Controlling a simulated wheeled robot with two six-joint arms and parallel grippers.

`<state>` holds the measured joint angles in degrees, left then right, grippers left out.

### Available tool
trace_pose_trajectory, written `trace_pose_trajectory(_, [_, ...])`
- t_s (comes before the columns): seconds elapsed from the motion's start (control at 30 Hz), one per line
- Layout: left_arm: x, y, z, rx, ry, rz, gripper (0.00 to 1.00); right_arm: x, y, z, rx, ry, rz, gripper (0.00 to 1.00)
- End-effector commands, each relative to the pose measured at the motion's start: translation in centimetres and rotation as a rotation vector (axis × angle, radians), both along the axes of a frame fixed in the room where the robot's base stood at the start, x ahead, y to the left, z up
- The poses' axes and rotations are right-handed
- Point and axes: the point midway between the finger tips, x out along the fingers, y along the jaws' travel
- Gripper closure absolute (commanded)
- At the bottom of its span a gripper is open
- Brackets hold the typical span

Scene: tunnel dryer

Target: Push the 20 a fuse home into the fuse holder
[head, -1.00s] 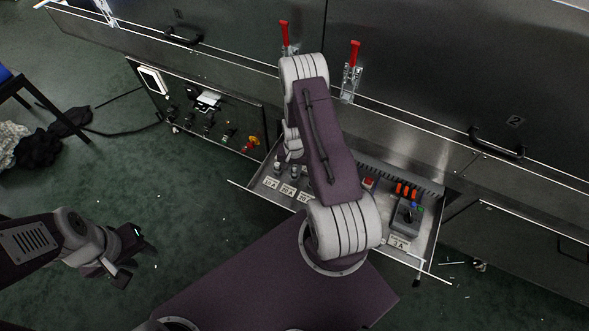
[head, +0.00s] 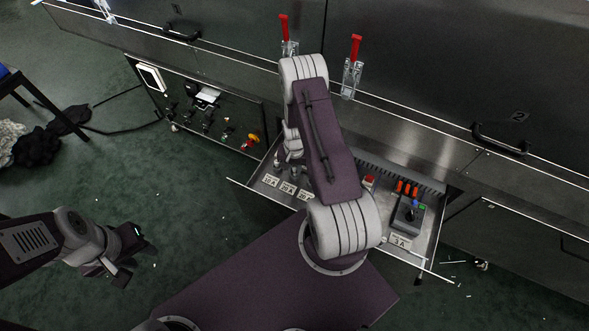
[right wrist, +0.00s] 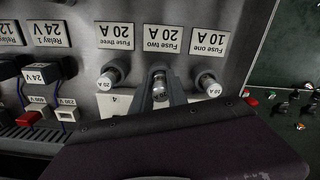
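In the right wrist view, the middle 20 A fuse (right wrist: 160,92) stands under the upside-down label "Fuse two 20 A" (right wrist: 163,38). My right gripper (right wrist: 161,78) has one finger on each side of this fuse, apparently touching it. The fuse's lower end and its holder are hidden, so its depth cannot be told. Another 20 A fuse (right wrist: 110,72) is to its left under "Fuse three", and a 10 A fuse (right wrist: 208,84) is to its right under "Fuse one". In the head view, my right arm largely hides the fuses. My left gripper (head: 131,258) is open and empty above the floor.
The fuses are in an open metal drawer (head: 434,232) with a red button (head: 369,181) and a grey switch box (head: 407,216). Relays (right wrist: 40,73) stand left of the fuses. Red toggle clamps (head: 355,48) rise behind.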

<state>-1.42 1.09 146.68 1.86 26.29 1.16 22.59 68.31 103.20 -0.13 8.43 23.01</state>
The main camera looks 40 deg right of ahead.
Motion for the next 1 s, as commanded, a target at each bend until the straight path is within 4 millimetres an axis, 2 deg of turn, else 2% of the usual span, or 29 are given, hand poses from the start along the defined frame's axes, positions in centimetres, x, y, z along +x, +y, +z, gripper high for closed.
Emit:
trace_pose_trajectory(0.03, [0.0, 0.0, 0.0, 0.000, 0.000, 0.000, 0.64, 0.0, 0.0, 0.0, -0.001, -0.001, 0.000, 0.70])
trace_pose_trajectory(0.1, [0.0, 0.0, 0.0, 0.000, 0.000, 0.000, 0.64, 0.0, 0.0, 0.0, 0.000, 0.000, 0.000, 0.56])
trace_pose_trajectory(0.43, [0.0, 0.0, 0.2, 0.000, 0.000, 0.000, 0.64, 0.0, 0.0, 0.5, -0.001, -0.001, 0.000, 0.56])
trace_pose_trajectory(0.8, [0.0, 0.0, 2.7, 0.000, 0.000, 0.000, 0.64, 0.1, 0.0, 7.9, -0.001, -0.002, 0.000, 0.56])
trace_pose_trajectory(1.0, [0.0, 0.0, 2.9, 0.000, 0.000, 0.000, 0.64, 0.0, 0.0, 9.1, 0.000, 0.000, 0.000, 0.56])
